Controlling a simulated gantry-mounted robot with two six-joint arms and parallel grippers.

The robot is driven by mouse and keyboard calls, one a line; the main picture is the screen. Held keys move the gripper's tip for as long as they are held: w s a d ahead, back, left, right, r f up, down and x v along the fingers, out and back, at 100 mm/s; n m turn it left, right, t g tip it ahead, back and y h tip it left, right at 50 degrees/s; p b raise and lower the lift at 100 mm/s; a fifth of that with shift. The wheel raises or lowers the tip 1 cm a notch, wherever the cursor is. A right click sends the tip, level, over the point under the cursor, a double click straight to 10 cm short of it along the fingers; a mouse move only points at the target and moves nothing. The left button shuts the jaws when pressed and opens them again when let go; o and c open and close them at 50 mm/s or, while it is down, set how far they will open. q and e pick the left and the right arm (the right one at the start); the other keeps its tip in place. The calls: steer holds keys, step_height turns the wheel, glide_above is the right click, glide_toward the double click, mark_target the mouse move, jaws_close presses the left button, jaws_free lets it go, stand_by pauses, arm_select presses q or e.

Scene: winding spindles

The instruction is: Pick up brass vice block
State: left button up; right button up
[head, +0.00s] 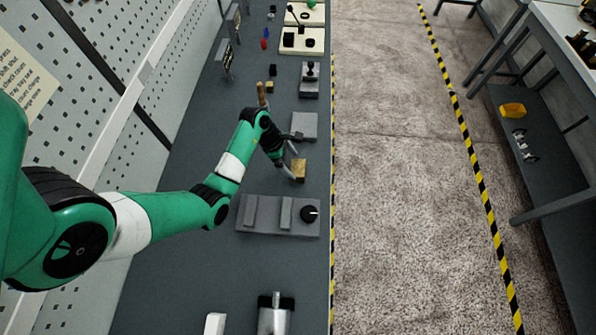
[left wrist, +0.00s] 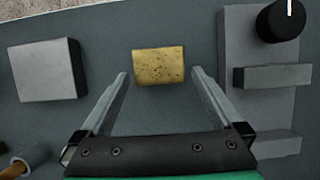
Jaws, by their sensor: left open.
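The brass vice block (head: 299,168) is a small yellow, speckled block on the dark grey bench near its right edge. It also shows in the left wrist view (left wrist: 158,66), just beyond and between the fingertips. My left gripper (head: 289,174) is open, with its fingers pointing at the block. In the left wrist view the two fingers (left wrist: 159,74) stand wide apart with nothing between them at their base. The block looks clear of both fingers, though I cannot tell the exact height gap. My right gripper is not in view.
A grey fixture with bars and a black knob (head: 310,214) sits on the near side of the block. A grey square block (head: 304,126) lies on the far side. A wooden handle (head: 261,94) is further back.

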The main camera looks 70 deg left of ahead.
mark_target(297, 168)
arm_select(q)
steer(key=b+x, duration=0.2)
steer(key=x, duration=0.3)
steer(key=shift+w, duration=0.1)
steer(key=shift+c, duration=0.2)
jaws_close()
